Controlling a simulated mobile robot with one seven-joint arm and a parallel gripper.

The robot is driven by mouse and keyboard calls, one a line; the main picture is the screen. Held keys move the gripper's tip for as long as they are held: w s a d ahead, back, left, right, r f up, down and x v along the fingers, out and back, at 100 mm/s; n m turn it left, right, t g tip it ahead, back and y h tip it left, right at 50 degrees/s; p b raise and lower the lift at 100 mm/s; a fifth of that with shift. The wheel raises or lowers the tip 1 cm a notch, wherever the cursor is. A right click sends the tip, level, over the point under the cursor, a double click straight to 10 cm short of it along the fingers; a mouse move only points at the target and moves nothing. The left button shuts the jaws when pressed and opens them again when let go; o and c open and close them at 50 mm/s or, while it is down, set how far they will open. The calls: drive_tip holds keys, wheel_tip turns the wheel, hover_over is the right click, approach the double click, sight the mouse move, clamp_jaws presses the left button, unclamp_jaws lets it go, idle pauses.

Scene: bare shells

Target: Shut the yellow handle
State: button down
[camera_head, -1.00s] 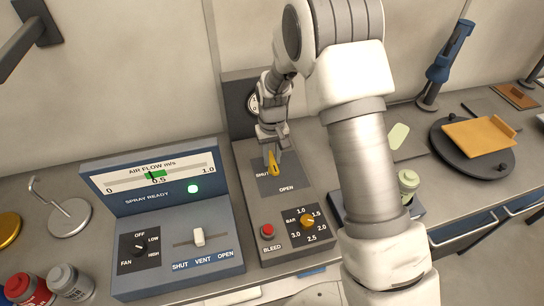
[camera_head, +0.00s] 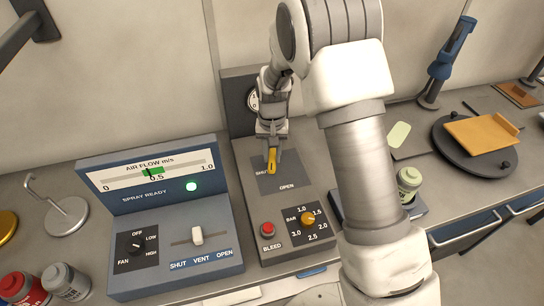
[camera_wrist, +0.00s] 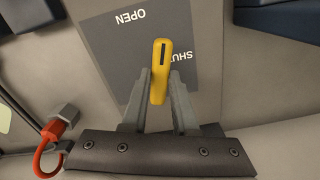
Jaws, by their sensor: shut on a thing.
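The yellow handle (camera_head: 272,160) is on the dark panel plate of the grey control box, between the SHUT and OPEN labels. In the head view it points down toward the OPEN label, with SHUT to its left. My gripper (camera_head: 271,151) is above it with the fingers pointing down. In the wrist view the yellow handle (camera_wrist: 159,70) stands between the two fingers of my gripper (camera_wrist: 159,88), slightly tilted, with a dark slot in its end. The fingers are closed around it. The handle's pivot is hidden.
The same box carries a red BLEED button (camera_head: 267,229) and a yellow BAR knob (camera_head: 308,219). An air flow console (camera_head: 180,270) stands to the left. A red hook-shaped part (camera_wrist: 50,140) shows at left in the wrist view.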

sight(272, 158)
drive_tip(key=m, duration=0.3)
drive_tip(key=shift+m+b, duration=0.4)
drive_tip(key=m, duration=0.3)
drive_tip(key=shift+m, duration=0.3)
drive_tip(key=m, duration=0.3)
drive_tip(key=shift+r+m, duration=0.1)
drive_tip(key=shift+m, duration=0.2)
drive_tip(key=shift+m+p, duration=0.45)
drive_tip(key=shift+m, duration=1.15)
drive_tip(key=c, duration=0.7)
unclamp_jaws()
wheel_tip(272, 158, up, 17)
drive_tip(key=shift+r, duration=0.2)
